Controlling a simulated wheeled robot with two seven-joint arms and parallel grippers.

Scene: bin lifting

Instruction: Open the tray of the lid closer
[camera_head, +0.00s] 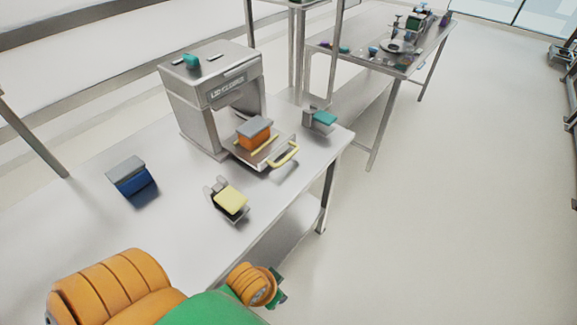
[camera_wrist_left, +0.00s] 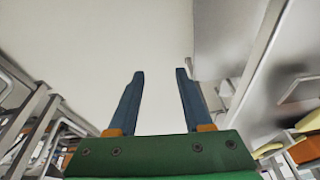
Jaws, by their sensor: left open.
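The lid closer (camera_head: 212,95) is a grey machine on the table, with an arch-shaped opening at its front. Its tray (camera_head: 262,161) sticks out of the opening and has a yellow handle (camera_head: 288,155) at its front edge. An orange bin with a grey lid (camera_head: 255,138) stands on the tray. My left gripper (camera_head: 278,288) is low in the head view, beyond the table's front edge and well apart from the handle. In the left wrist view (camera_wrist_left: 160,76) its two blue fingers are apart with nothing between them. My right gripper is out of view.
A yellow-topped holder (camera_head: 229,201) stands near the table's front edge, and a teal-topped one (camera_head: 321,118) stands right of the tray. A blue bin (camera_head: 132,178) sits at the left.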

